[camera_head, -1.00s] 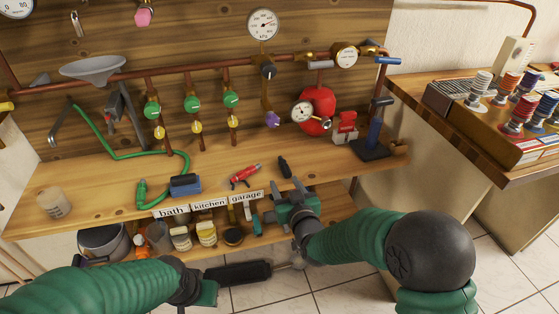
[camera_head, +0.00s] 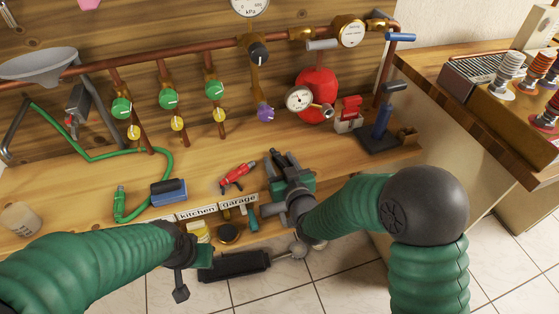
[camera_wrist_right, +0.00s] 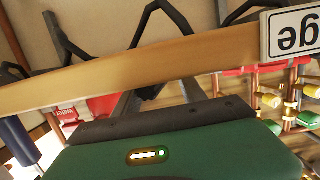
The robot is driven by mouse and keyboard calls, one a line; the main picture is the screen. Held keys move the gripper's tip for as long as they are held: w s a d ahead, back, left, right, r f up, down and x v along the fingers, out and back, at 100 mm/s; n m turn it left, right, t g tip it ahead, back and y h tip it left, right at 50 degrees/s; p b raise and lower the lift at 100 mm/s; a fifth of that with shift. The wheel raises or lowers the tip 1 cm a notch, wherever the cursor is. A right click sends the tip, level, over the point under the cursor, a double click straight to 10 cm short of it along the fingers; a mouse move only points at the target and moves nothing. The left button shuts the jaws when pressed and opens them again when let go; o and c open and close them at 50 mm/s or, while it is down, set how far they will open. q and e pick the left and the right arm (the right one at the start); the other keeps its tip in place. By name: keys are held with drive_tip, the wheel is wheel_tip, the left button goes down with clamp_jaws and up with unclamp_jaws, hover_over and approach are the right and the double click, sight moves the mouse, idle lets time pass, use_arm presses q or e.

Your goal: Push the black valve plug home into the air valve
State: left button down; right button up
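The air valve appears to be the pipe fitting with a black knob (camera_head: 258,50), on the branch that ends in a purple cap (camera_head: 265,113). In the earlier head frame a small black piece, likely the valve plug, lies on the bench right of the red tool. My right gripper (camera_head: 286,158) is now at that spot, over the bench's front edge, and its dark fingers look spread. I cannot separate the plug from the fingers. The right wrist view shows dark finger parts beyond the wooden bench edge (camera_wrist_right: 110,72). My left gripper (camera_head: 181,285) hangs low in front of the bench, its fingers unclear.
A red tool (camera_head: 238,177) and a blue block (camera_head: 169,191) lie on the bench (camera_head: 90,190). A red tank (camera_head: 316,85) with a gauge and a blue stand (camera_head: 382,125) are behind and right. Label plates line the front edge. A copper pipe with green valves crosses the back.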

drive_tip(key=shift+w+d, duration=0.1)
drive_tip(key=shift+d, duration=0.05)
drive_tip(key=c, duration=0.5)
clamp_jaws()
